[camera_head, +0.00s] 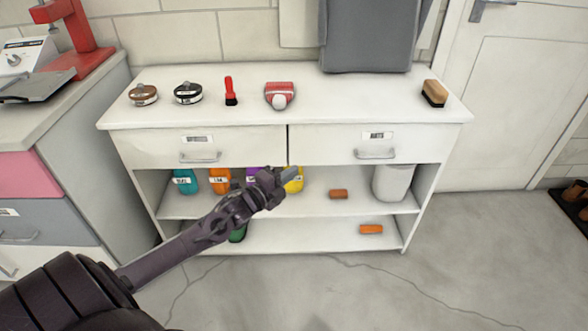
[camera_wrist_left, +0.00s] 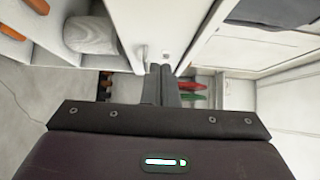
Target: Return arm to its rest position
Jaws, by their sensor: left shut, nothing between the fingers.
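My left arm reaches in from the lower left in the head view. Its gripper (camera_head: 291,173) is shut and empty, in front of the white shelf unit (camera_head: 290,133), just below its drawers. The gripper covers part of a purple and a yellow container (camera_head: 294,182) on the middle shelf. In the left wrist view the two dark fingers (camera_wrist_left: 161,72) lie close together with nothing between them. My right gripper is not in view.
The left drawer (camera_head: 235,146) and right drawer (camera_head: 345,143) look closed. Tins, a red brush (camera_head: 231,92), a red-and-white item (camera_head: 279,95) and a wooden brush (camera_head: 434,93) stand on top. A white bin (camera_head: 393,183) is on the middle shelf. Floor in front is clear.

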